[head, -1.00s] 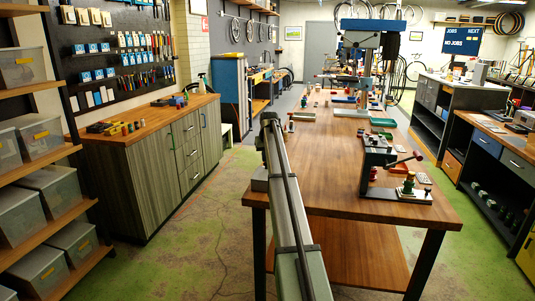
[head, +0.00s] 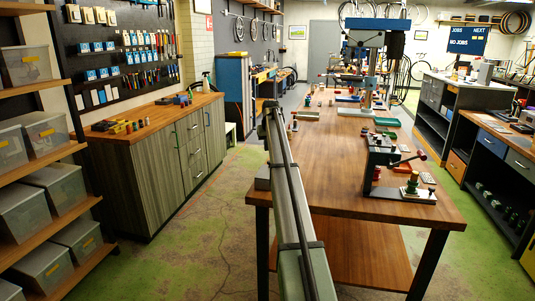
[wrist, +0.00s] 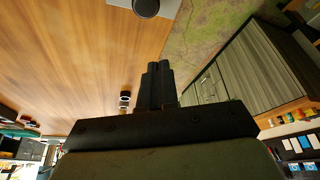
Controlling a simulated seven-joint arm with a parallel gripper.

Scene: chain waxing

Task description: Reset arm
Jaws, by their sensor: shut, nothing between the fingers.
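My gripper (wrist: 158,72) shows in the wrist view as two dark fingers lying side by side with no visible gap. It is shut and empty, above the wooden bench top (wrist: 75,60). In the head view a long grey-green beam with a dark rail runs from the bottom middle to the left side of the wooden bench (head: 335,165). I cannot make out the gripper's fingers there.
A black clamp-like device (head: 382,160) and a small fixture (head: 412,190) stand at the bench's near right. A drill press (head: 370,60) stands farther back. A striped cabinet (head: 150,180) is on the left, with open floor between. Storage boxes (head: 20,220) fill left shelves.

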